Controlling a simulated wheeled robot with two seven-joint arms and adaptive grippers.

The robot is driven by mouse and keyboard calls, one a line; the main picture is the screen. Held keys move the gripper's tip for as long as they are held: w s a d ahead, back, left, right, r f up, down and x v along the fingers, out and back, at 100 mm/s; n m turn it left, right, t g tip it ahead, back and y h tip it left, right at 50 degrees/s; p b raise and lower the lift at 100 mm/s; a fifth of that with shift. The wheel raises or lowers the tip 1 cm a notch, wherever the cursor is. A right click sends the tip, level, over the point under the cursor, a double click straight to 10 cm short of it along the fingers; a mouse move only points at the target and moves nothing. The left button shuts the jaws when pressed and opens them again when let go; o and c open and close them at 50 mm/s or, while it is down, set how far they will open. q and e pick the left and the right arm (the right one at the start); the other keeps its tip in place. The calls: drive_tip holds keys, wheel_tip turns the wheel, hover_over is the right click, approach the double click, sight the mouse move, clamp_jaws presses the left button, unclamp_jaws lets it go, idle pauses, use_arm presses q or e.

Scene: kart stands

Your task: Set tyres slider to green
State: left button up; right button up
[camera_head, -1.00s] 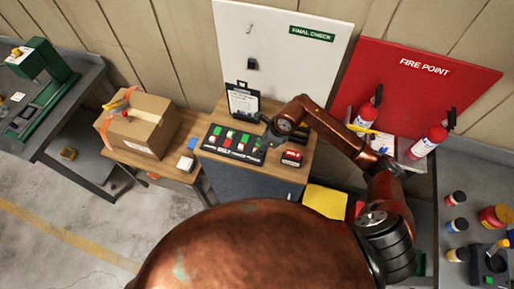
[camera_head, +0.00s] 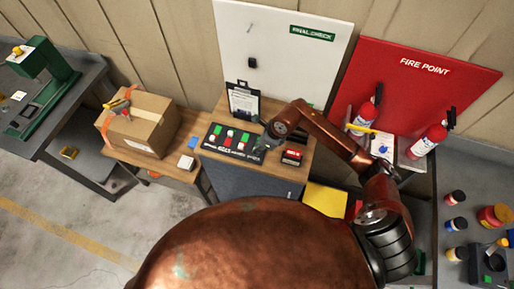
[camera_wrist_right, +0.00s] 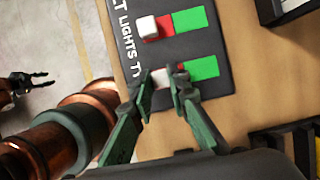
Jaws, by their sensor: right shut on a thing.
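A black control panel (camera_head: 224,148) lies on the wooden bench top, with red and green marks and white sliders. In the right wrist view the panel (camera_wrist_right: 221,45) shows the letters "LIGHTS TY". The tyres slider's white knob (camera_wrist_right: 160,77) sits at the end of its slot nearest the lettering, beside red; the green patch (camera_wrist_right: 203,68) is at the other end. My right gripper (camera_wrist_right: 168,84) is shut on this knob; its fingertips partly hide it. In the head view my right gripper (camera_head: 264,146) is over the panel's right end. My left gripper (camera_wrist_right: 40,79) shows small, away from the panel, fingers apart.
The lights slider knob (camera_wrist_right: 147,27) is close beside, also next to red. A black box with a red top (camera_head: 292,156) stands right of the panel, and a clipboard (camera_head: 243,101) behind it. A cardboard box (camera_head: 142,125) is on the left.

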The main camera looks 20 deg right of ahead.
clamp_jaws()
drive_tip(key=w+b, duration=0.1)
drive_tip(key=w+d+b, duration=0.1)
drive_tip(key=w+d, duration=0.1)
drive_tip(key=shift+w+d+f+b, duration=0.2)
drive_tip(key=shift+w+d+b, duration=0.05)
drive_tip(key=shift+w+b, duration=0.15)
drive_tip(key=shift+w+d+r, duration=0.1)
drive_tip(key=shift+r, duration=0.15)
drive_tip(key=o, duration=0.9)
unclamp_jaws()
drive_tip(key=shift+c, duration=0.2)
